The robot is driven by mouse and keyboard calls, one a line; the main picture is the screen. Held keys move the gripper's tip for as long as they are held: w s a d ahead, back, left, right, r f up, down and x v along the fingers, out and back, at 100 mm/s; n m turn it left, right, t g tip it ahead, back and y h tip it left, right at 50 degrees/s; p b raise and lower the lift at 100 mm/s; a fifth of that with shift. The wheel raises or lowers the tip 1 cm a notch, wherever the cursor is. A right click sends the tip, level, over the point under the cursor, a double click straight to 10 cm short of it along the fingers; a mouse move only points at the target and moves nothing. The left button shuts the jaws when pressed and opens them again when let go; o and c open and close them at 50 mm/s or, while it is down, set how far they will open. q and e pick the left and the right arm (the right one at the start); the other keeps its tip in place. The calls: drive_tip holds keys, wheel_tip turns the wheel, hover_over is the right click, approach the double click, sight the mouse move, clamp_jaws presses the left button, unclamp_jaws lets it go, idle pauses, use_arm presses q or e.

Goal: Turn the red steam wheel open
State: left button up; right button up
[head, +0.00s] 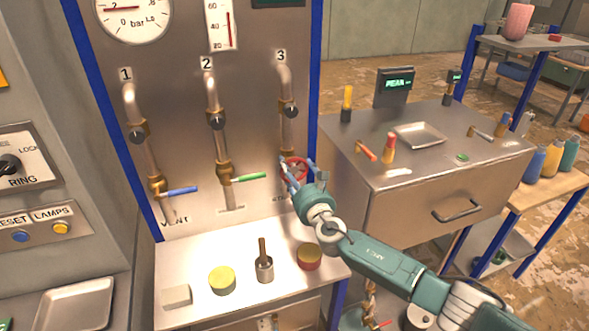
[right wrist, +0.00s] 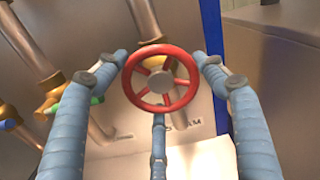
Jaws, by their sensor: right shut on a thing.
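The red steam wheel (head: 301,164) is on the pipe marked 3, low on the steel panel. It fills the middle of the right wrist view (right wrist: 162,77) as a spoked red ring with a grey hub. My right gripper (head: 296,172) is at the wheel, shut on its rim. In the right wrist view its blue fingers (right wrist: 163,62) reach both sides of the rim, and a third finger stands below it. In the head view the fingers partly hide the wheel. My left gripper is not in view.
Left of the wheel are a green lever (head: 250,177) and a blue lever (head: 181,190) on neighbouring pipes. The ledge (head: 200,270) below holds tins and a brush-like tool. A steel cabinet (head: 420,200) with tools on top stands close on the right.

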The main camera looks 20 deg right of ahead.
drive_tip(key=shift+w+d+r+n, duration=0.2)
drive_tip(key=shift+r+n, duration=0.1)
drive_tip(key=shift+r, duration=0.25)
drive_tip(key=o, duration=1.2)
drive_tip(key=shift+a, duration=0.1)
drive_tip(key=shift+c, duration=0.2)
drive_tip(key=shift+f, duration=0.2)
drive_tip(key=shift+s+a, duration=0.1)
drive_tip(key=shift+s+f, duration=0.2)
drive_tip(key=shift+s, duration=0.35)
drive_tip(key=s, duration=1)
drive_tip(key=shift+s+d+r, duration=0.2)
drive_tip(key=shift+s+d, duration=0.05)
drive_tip(key=shift+s, duration=0.15)
